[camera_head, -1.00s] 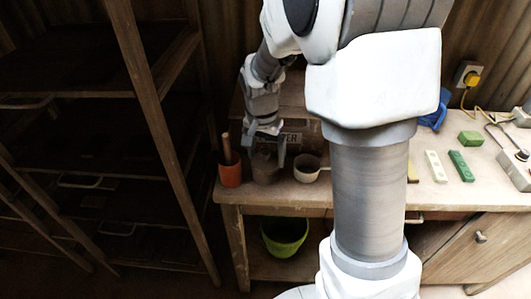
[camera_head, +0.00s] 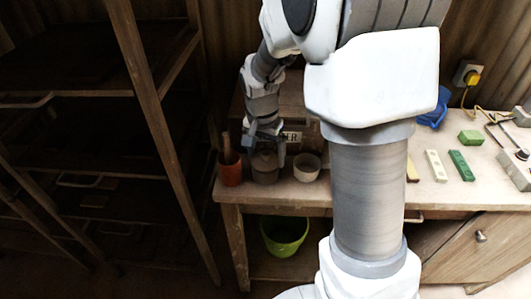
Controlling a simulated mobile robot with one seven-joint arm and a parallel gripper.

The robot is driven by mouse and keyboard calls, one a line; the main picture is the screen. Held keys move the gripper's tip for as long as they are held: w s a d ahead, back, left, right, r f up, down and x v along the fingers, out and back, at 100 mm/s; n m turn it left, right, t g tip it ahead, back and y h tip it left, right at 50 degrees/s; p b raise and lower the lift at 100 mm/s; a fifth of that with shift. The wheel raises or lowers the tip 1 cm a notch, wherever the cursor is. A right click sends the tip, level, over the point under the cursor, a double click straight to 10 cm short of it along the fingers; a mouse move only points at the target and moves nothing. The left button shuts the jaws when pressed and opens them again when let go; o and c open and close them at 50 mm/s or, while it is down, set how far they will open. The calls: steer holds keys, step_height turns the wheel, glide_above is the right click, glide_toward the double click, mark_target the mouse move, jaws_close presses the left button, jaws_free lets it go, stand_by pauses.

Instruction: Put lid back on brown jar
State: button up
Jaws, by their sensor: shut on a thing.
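The brown jar (camera_head: 265,173) is a small grey-brown pot on the left end of the bench, standing upright. My gripper (camera_head: 266,149) points down right over it, one finger at each side of its top. It is shut on the lid (camera_head: 265,157), a small dull brown piece at the jar's mouth. The fingers partly hide the lid, and I cannot tell whether it is fully seated or level.
A box with lettering (camera_head: 291,136) stands behind. Green blocks (camera_head: 460,165) lie farther right. A green bucket (camera_head: 284,236) sits below.

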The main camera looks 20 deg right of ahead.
stand_by(0.3)
steer(key=o, duration=1)
steer(key=shift+r, duration=0.1)
steer(key=shift+r+p, duration=2.75)
steer(key=shift+r, duration=0.7)
jaws_close()
